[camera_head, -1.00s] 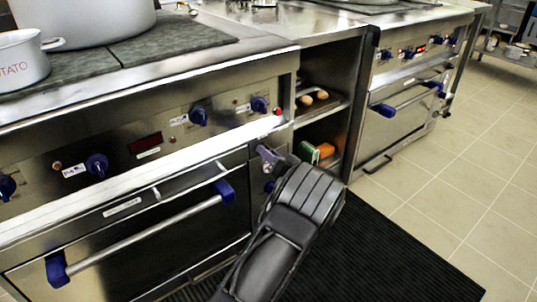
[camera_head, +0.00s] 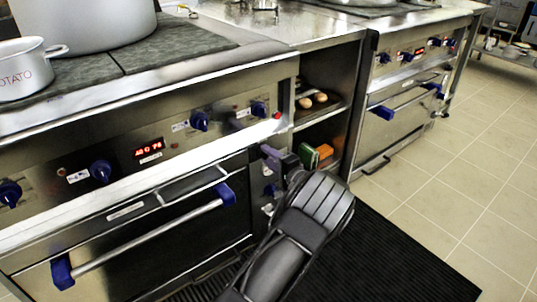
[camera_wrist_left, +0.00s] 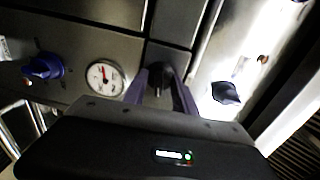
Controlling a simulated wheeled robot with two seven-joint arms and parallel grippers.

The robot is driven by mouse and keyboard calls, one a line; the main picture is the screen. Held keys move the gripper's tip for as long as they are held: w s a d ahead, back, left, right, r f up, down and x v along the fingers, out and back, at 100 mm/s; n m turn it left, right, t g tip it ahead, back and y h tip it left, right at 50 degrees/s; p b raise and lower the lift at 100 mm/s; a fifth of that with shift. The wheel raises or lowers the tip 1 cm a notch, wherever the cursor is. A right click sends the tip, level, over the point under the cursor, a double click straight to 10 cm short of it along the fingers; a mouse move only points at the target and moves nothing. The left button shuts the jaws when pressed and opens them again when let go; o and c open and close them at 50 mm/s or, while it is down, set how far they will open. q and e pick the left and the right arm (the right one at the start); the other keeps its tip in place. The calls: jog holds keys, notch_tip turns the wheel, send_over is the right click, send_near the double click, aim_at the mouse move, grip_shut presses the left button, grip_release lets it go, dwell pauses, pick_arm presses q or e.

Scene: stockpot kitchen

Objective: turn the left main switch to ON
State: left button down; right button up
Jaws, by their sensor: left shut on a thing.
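My left gripper (camera_head: 270,154) is at the narrow front panel at the right end of the left stove, just below the control strip. In the left wrist view its two purple fingers (camera_wrist_left: 160,92) are shut on a small dark switch knob (camera_wrist_left: 157,70), taken to be the left main switch. In the head view the gripper hides that knob, and its marking cannot be read. The left stove's display (camera_head: 149,147) glows red. My right gripper is not in view.
Blue knobs (camera_head: 200,121) line the stove's control strip, above an oven door handle (camera_head: 150,238). Open shelves (camera_head: 322,112) stand to the right. Floor at the right is clear.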

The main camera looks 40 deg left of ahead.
pick_arm(q)
jog(key=shift+m+p, duration=0.4)
jog(key=shift+m, duration=0.7)
jog(key=c, duration=1)
grip_release()
jog(key=p+v, duration=0.2)
jog(key=v, duration=0.6)
jog(key=shift+w, duration=0.15)
